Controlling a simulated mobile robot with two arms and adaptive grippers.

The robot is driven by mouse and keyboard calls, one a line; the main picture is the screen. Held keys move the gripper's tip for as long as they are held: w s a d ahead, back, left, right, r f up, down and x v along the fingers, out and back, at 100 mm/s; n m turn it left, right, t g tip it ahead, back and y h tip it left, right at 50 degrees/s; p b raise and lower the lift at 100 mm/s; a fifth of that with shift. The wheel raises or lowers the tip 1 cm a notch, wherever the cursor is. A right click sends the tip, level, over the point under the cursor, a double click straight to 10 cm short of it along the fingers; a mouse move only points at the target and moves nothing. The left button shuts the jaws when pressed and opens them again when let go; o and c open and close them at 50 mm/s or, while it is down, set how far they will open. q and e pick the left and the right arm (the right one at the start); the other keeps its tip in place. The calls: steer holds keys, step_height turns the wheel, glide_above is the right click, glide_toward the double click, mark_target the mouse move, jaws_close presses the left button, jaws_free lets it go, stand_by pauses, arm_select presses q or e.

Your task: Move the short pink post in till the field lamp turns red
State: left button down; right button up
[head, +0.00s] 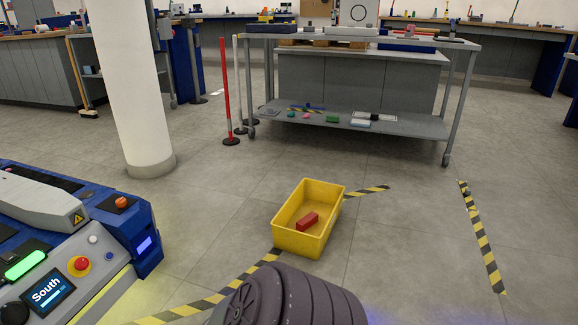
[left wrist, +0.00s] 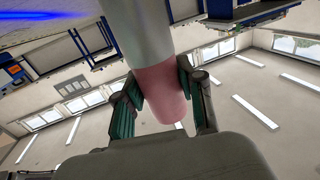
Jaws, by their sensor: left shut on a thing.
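A pink cylinder (left wrist: 163,98), which looks like the short pink post, is between the fingers of my left gripper (left wrist: 159,74) in the left wrist view. The gripper is shut on it, with a green-padded finger against each side. A white cylinder (left wrist: 150,30) meets the pink part; I cannot tell whether they are joined. A green lit bar (head: 25,265) shows on a blue and grey machine (head: 105,245) at the left of the head view. I cannot tell whether it is the field lamp. My right gripper is out of view.
A white pillar (head: 137,80) stands behind the machine. A yellow bin (head: 318,243) with a red block (head: 307,221) sits on the floor. Striped tape (head: 480,240) marks the floor. Red-white poles (head: 227,95) stand beside a grey cart (head: 400,127).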

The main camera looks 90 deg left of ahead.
arm_select(q)
steer(key=shift+r, duration=0.1)
steer(key=shift+s+a, duration=0.25)
steer(key=shift+s, duration=0.35)
steer(key=shift+s+a, duration=0.3)
steer(key=shift+s, duration=0.3)
steer(key=shift+s+a, duration=0.25)
steer(key=shift+s, duration=0.35)
steer(key=shift+s+a+p, duration=0.1)
steer(key=shift+s+a, duration=0.15)
steer(key=shift+s, duration=0.35)
steer(key=shift+s+a+p, duration=0.1)
steer(key=shift+s+a, duration=0.15)
steer(key=shift+s, duration=0.4)
steer(key=shift+s+a+p, duration=0.1)
steer(key=shift+s+a, duration=0.15)
steer(key=shift+s, duration=0.5)
steer(key=shift+s+a, duration=0.4)
steer(key=shift+s, duration=0.45)
steer(key=shift+s+a, duration=0.4)
steer(key=shift+s, duration=0.45)
steer(key=shift+f+b, duration=0.3)
steer(key=c, duration=0.6)
jaws_free()
